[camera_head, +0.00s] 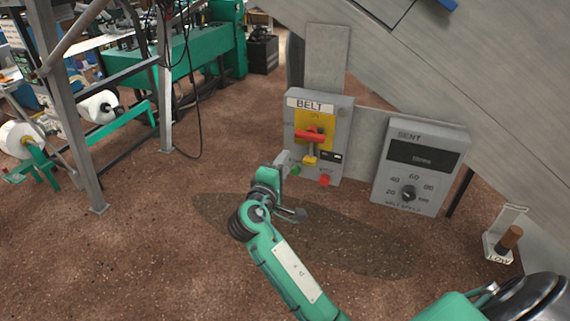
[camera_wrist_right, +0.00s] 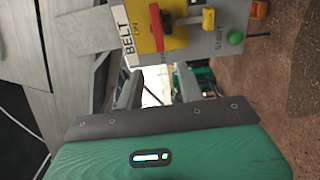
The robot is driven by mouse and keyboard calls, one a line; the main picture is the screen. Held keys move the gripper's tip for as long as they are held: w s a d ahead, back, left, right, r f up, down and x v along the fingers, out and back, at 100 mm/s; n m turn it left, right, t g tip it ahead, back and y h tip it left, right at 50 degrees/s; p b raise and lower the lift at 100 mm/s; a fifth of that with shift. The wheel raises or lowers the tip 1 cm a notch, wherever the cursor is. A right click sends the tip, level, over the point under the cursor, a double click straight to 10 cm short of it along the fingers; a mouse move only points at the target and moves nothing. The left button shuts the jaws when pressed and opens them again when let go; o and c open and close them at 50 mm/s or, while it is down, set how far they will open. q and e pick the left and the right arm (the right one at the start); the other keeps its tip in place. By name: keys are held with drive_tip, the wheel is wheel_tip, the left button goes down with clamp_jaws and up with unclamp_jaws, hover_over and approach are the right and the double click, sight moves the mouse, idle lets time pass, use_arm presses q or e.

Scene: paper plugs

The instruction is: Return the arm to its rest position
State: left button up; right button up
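My right arm comes in from the bottom of the head view. Its gripper (camera_head: 289,187) is in front of the lower left of the grey BELT box (camera_head: 290,120). In the right wrist view its two fingers (camera_wrist_right: 143,86) stand apart with nothing between them. The box has a yellow plate with a red handle (camera_head: 310,135), a yellow padlock-like piece (camera_head: 310,160), a green button (camera_head: 295,170) and a red button (camera_head: 324,180). The red handle (camera_wrist_right: 157,30) and green button (camera_wrist_right: 236,37) also show in the right wrist view. My left gripper is not in view.
A grey control box with a dial (camera_head: 408,193) stands right of the BELT box. A clear holder with a brown cylinder (camera_head: 510,237) is at far right. A metal frame post (camera_head: 80,130) and white rolls (camera_head: 100,106) are at left. Brown floor is open between.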

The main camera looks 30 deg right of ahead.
idle(0.3)
drive_tip(key=a+f+n+g+y, duration=0.3)
drive_tip(key=f+y, duration=0.5)
drive_tip(key=f, duration=2.5)
drive_tip(key=s+a+f+m+g+y, duration=0.1)
drive_tip(key=s+f+y, duration=0.1)
drive_tip(key=s+f, duration=0.75)
drive_tip(key=s+a+f+g+y, duration=0.15)
drive_tip(key=s+f, duration=0.45)
drive_tip(key=f, duration=0.6)
drive_tip(key=s+f+m+g, duration=0.1)
drive_tip(key=s+f, duration=0.5)
drive_tip(key=s, duration=0.6)
drive_tip(key=s+d+f+m+g+y, duration=0.1)
drive_tip(key=s+f+m, duration=0.3)
drive_tip(key=s, duration=0.9)
drive_tip(key=s+d+f+m+g+y, duration=0.1)
drive_tip(key=s+f+m+g, duration=0.1)
drive_tip(key=s+f, duration=0.6)
drive_tip(key=s+g, duration=0.1)
drive_tip(key=s, duration=0.3)
drive_tip(key=shift+s+d+m, duration=0.2)
drive_tip(key=shift+s+m, duration=0.2)
